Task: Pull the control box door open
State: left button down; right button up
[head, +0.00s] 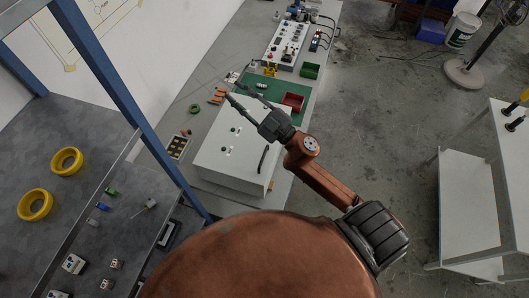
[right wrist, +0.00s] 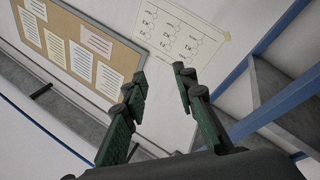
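The control box (head: 216,160) is a white box on the long grey workbench, in the middle of the head view. It has a few small dark fittings on its upper face and a curved black handle (head: 262,158) near its right side. No opening shows in the box, though its far right part is partly hidden by my right gripper. My right gripper (head: 234,88) is above the box's far right corner, its fingers apart and pointing up-left, with nothing between them. In the right wrist view the open fingers (right wrist: 160,95) face the wall. My left gripper is out of view.
A green mat (head: 290,116), a red bin (head: 293,101) and a green bin (head: 309,71) lie beyond the box. A blue-framed shelf with yellow rings (head: 35,205) stands at left. A white table (head: 468,195) stands at right; open floor lies between.

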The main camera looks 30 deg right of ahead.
jog(key=s+a+r+n+g+y, duration=0.2)
jog(key=s+a+n+g+y, duration=0.3)
jog(key=a+n+g+y, duration=0.5)
jog(key=n+g+h, duration=0.4)
jog(key=g+h, duration=0.4)
jog(key=h, duration=0.9)
send_near(264, 155)
jog(key=f, duration=0.2)
jog(key=f+p, duration=0.1)
jog(key=f, duration=0.1)
jog(key=w+f, duration=0.1)
jog(key=f, duration=0.1)
jog(key=shift+a, duration=0.25)
jog(key=shift+w+a+f+p, duration=0.1)
jog(key=shift+f+p, duration=0.25)
jog(key=shift+f, duration=0.5)
jog(key=shift+c, duration=0.3)
